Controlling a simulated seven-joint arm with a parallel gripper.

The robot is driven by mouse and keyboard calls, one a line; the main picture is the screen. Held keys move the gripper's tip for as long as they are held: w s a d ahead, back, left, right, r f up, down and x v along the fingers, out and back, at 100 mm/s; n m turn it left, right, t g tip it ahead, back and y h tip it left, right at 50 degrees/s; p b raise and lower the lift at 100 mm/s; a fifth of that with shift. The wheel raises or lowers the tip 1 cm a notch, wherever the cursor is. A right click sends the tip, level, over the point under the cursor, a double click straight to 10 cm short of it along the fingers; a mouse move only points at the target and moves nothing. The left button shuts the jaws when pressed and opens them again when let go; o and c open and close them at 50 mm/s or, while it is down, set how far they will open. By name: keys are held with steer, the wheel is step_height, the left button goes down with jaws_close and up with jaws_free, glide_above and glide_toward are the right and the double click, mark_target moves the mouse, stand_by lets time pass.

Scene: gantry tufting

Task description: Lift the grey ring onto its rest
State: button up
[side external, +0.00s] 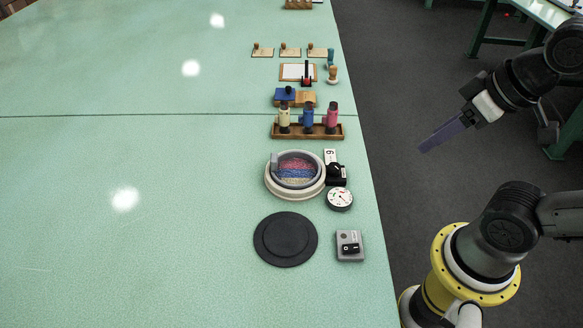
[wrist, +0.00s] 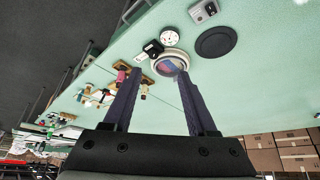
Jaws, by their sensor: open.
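The grey ring (side external: 274,167) sits on a round white base on the green table (side external: 150,270), around a disc with pink, blue and white yarn. The ring also shows in the wrist view (wrist: 157,65), just beyond my fingers. A flat black round pad (side external: 285,239) with a raised middle lies in front of it; it may be the rest, but I cannot tell for certain. The pad also shows in the wrist view (wrist: 216,41). My gripper (side external: 422,150) is open and empty, off the table's right edge and well apart from the ring.
A dial gauge (side external: 339,198), a black clamp with a white tag (side external: 334,172) and a grey switch box (side external: 350,245) stand near the ring. Behind is a wooden rack (side external: 308,131) with three yarn cones. The table's left side is clear.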

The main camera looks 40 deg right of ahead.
steer(key=w+r+m, duration=0.6)
steer(key=w+r, duration=0.2)
steer(key=w, duration=0.1)
steer(key=m+g, duration=0.3)
steer(key=g, duration=0.3)
glide_above(274, 157)
step_height(274, 157, down, 25)
steer(key=shift+r, duration=0.2)
steer(key=shift+f, duration=2.95)
